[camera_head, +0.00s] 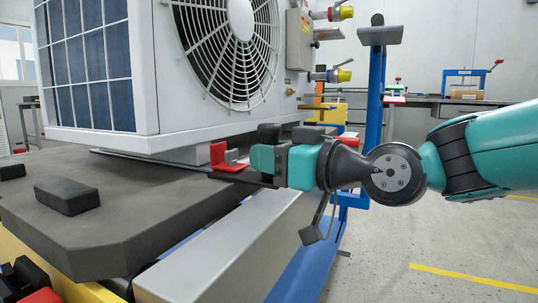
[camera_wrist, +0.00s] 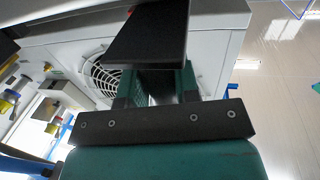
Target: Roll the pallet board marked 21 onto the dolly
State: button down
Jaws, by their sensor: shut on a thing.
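A thick dark grey board (camera_head: 120,220) lies flat at the left and carries a large white fan unit (camera_head: 190,80). No number 21 shows on it. My gripper (camera_head: 268,162) is at the board's right edge, below the unit's corner. It is shut on a dark flat bar (camera_head: 242,178), which also shows as a black plate in the wrist view (camera_wrist: 150,35). A red block (camera_head: 228,158) sits at the bar's far end; I cannot tell whether they are joined. The jaws hide the bar's near end. I cannot tell which frame below is the dolly.
A grey beam (camera_head: 215,255) and a blue frame (camera_head: 308,260) run under the board's right side, with a yellow frame (camera_head: 88,291) at the lower left. A blue post (camera_head: 375,110) stands behind my gripper. A bench (camera_head: 440,101) is at the back. The right floor is clear.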

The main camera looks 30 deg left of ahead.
jog(key=shift+w+p, duration=0.35)
jog(key=shift+w, duration=1.55)
jog(key=c, duration=0.8)
grip_release()
jog(key=shift+s, duration=0.1)
